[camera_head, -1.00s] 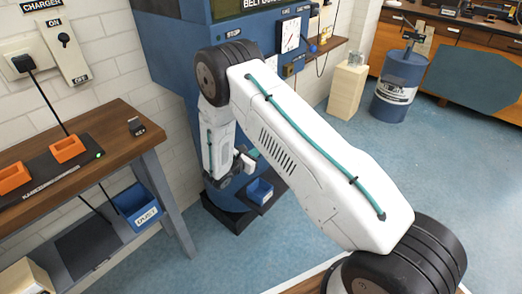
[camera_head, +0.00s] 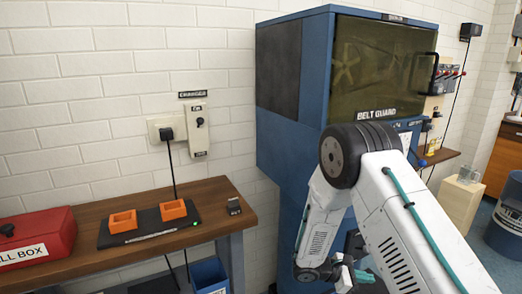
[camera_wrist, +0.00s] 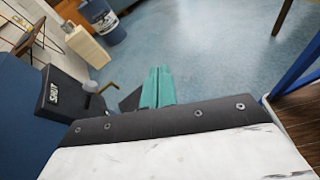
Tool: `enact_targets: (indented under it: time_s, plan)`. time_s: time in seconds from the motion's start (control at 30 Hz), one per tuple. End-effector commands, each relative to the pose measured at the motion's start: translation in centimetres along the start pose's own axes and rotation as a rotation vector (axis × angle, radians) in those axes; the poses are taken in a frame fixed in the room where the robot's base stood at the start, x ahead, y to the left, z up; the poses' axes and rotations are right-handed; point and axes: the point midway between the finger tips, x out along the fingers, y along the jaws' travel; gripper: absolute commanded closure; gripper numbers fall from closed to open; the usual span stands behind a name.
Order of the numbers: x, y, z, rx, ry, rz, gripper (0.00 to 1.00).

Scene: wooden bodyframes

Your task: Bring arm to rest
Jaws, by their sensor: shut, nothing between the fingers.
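My arm (camera_head: 385,215) is folded at the elbow in the head view, in front of the blue belt guard cabinet (camera_head: 290,140). My gripper (camera_head: 362,276) hangs low beside the upper arm, near the bottom edge, partly hidden by it. In the wrist view, the two teal fingers of my gripper (camera_wrist: 158,85) lie together with nothing between them. They point out over the blue floor (camera_wrist: 200,45). A dark part marked SHUT (camera_wrist: 58,95) is to the left of the fingers in the wrist view. I cannot tell whether it is close to them.
A wooden bench (camera_head: 75,225) at left bears a red box (camera_head: 40,240) and a charger pad with two orange holders (camera_head: 122,221). A blue bin (camera_head: 208,275) hangs below. A pale wooden block (camera_head: 460,200) and a blue drum (camera_head: 508,225) stand at right.

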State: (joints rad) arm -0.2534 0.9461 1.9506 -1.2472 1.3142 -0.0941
Motion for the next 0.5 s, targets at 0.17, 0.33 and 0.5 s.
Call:
enact_targets:
  time_s: [0.17,0.33,0.5]
  plan:
    - [-1.9,-3.4,6.9,0.178,0.070,-0.204,1.00]
    - [-4.2,-7.1,12.8,0.357,0.158,-0.395,1.00]
    - [-6.7,-10.9,17.6,0.525,0.256,-0.564,1.00]
